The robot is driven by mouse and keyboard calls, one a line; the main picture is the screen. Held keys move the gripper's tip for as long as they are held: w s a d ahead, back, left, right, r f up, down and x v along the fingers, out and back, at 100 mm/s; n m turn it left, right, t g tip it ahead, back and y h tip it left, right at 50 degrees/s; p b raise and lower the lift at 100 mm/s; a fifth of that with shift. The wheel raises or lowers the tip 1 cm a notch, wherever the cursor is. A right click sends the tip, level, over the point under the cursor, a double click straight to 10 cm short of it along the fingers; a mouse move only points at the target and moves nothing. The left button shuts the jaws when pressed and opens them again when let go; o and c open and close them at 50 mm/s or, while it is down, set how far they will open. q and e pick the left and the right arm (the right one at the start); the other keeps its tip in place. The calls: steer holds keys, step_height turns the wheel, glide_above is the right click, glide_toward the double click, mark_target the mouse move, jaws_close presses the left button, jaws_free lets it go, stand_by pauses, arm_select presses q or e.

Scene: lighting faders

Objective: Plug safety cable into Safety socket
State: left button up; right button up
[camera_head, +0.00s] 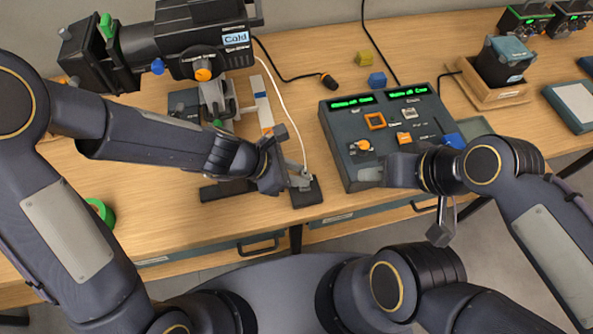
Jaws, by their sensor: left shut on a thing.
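A thin white cable (281,98) runs from beside the big black lamp (200,45), labelled "Cold", down to my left gripper (302,182). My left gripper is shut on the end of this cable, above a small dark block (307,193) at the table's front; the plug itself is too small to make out. My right gripper (370,177) is at the front left edge of the dark control console (345,130); its fingers are too unclear to tell their opening. No socket marked Safety can be read in this view.
A wooden tray (492,95) is at the right. Green tape (101,212) lies at the left. Bare table (295,70) shows behind the white cable.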

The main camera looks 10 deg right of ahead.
arm_select(q)
steer(key=shift+f+b, duration=0.95)
steer(key=shift+f, duration=0.05)
stand_by(1.5)
steer(key=shift+s+a+f, duration=0.1)
steer(key=shift+a+f, duration=0.05)
steer(key=shift+f, duration=0.1)
stand_by(0.5)
steer(key=o, duration=1.1)
steer(key=shift+r, duration=0.1)
steer(key=shift+r, duration=0.1)
